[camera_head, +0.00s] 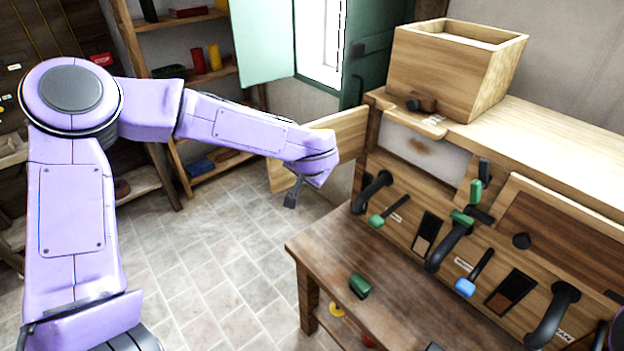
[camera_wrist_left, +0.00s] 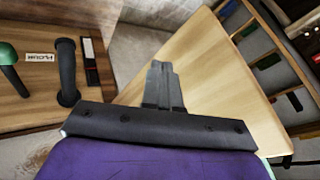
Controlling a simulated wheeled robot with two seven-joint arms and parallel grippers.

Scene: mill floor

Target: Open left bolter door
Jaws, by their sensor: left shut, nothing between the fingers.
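The left bolter door (camera_head: 347,132) is a pale wooden panel standing swung out from the left end of the wooden bolter (camera_head: 567,157). The opening behind it shows a whitish inside (camera_head: 425,152). My left gripper (camera_head: 291,197) is shut and empty, in front of the door's face, and my wrist hides part of the panel. In the left wrist view the shut fingers (camera_wrist_left: 163,85) point across the door's pale face (camera_wrist_left: 212,75); whether they touch it I cannot tell. My right gripper is not in view.
A wooden hopper (camera_head: 455,70) stands on top of the bolter. Black handles (camera_head: 371,192) and green-tipped levers (camera_head: 384,217) stick out of its front above a dark wooden table (camera_head: 345,250). A shelf (camera_head: 190,80) stands behind; the tiled floor (camera_head: 215,255) is clear.

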